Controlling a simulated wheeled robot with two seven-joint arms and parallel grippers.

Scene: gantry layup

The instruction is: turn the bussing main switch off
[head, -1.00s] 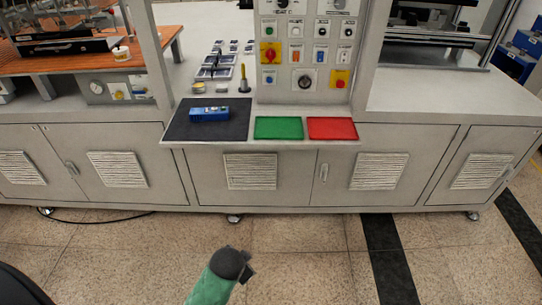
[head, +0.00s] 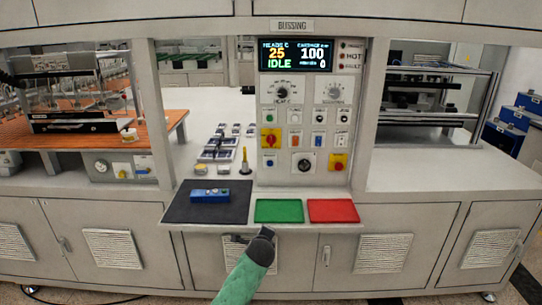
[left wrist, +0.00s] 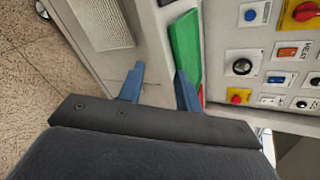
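The bussing main switch appears to be the red rotary knob on a yellow plate (head: 270,138), at the left of the control panel (head: 285,178). It also shows at the top right edge of the left wrist view (left wrist: 306,12), partly cut off. The exact angle of its handle is too small to tell. My left gripper (head: 240,238) is low in front of the counter's front edge, below the green mat and well apart from the switch. In the left wrist view its two blue fingers (left wrist: 160,88) are spread with nothing between them. My right gripper is not in view.
The lit display (head: 296,55) reads 25, IDLE and 100. A red mushroom button on yellow (head: 338,162) sits lower right on the panel. Green (head: 279,211) and red (head: 333,211) mats and a dark mat (head: 240,212) bearing a blue device (head: 210,195) lie on the counter ledge.

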